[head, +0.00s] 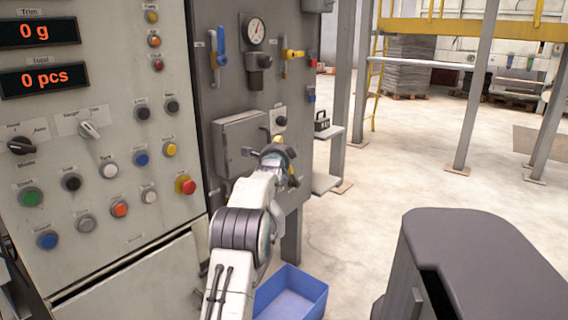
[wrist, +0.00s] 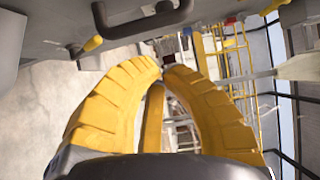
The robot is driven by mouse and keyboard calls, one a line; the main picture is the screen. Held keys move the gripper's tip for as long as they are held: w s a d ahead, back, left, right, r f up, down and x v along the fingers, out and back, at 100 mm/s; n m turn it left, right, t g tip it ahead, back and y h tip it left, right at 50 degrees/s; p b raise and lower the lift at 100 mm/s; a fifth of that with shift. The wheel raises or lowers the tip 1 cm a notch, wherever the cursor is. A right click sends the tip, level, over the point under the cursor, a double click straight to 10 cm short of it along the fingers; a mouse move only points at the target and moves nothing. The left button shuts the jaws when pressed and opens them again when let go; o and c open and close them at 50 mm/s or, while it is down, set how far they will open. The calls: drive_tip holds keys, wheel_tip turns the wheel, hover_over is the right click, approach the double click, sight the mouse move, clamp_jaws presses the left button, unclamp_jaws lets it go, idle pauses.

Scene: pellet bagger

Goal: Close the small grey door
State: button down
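The small grey door (head: 240,143) is the front of a shallow grey box on the dark grey panel, left of my gripper in the head view. I cannot tell from its edges whether it stands slightly ajar. My gripper (head: 284,160) is in front of the panel, just right of the door, and hides part of the panel there. In the wrist view, my gripper's yellow fingers (wrist: 162,67) curve together until their tips nearly meet, with nothing visible between them. A black handle (wrist: 145,20) on a grey surface lies beyond the fingertips, apart from them.
The panel carries a gauge (head: 255,31), a blue valve handle (head: 219,46) and a yellow valve handle (head: 293,54). A control cabinet with many buttons (head: 110,171) stands at left. A blue bin (head: 291,294) is on the floor below. Open floor lies to the right.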

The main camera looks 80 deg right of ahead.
drive_tip(key=a, duration=1)
drive_tip(key=shift+s, duration=0.15)
drive_tip(key=shift+r, duration=0.1)
idle(0.4)
